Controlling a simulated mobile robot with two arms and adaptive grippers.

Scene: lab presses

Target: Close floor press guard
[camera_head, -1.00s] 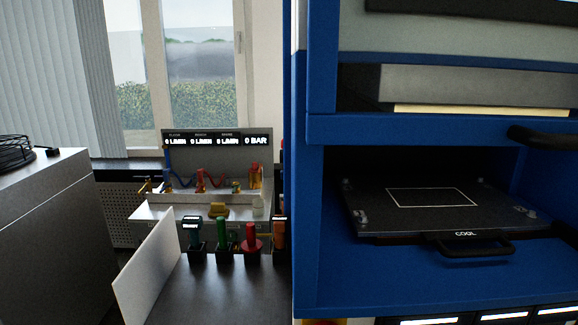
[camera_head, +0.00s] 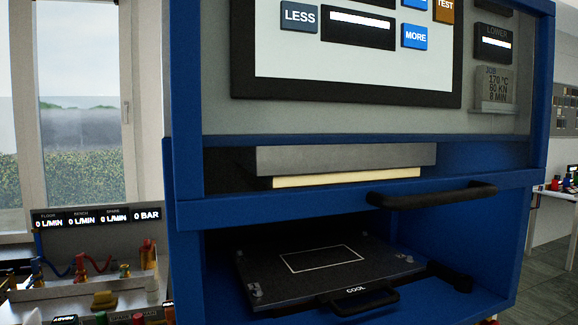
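The floor press (camera_head: 185,250) is a blue-framed machine that fills the middle and right of the head view. A blue crossbar (camera_head: 300,207) with a black bar handle (camera_head: 432,196) runs across its front and looks like the guard's lower edge. Below the crossbar the bay is open at the front. A dark plate marked COOL (camera_head: 335,262), with a white rectangle on it and a black front handle, lies in this bay. Above the crossbar a grey block and a pale slab (camera_head: 345,177) show. Neither of my grippers is in view.
A control screen (camera_head: 350,60) with LESS and MORE buttons is on the upper press front. At left, a bench with a gauge panel (camera_head: 100,218) and coloured fittings stands by the window. Grey floor (camera_head: 552,290) is clear at the right.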

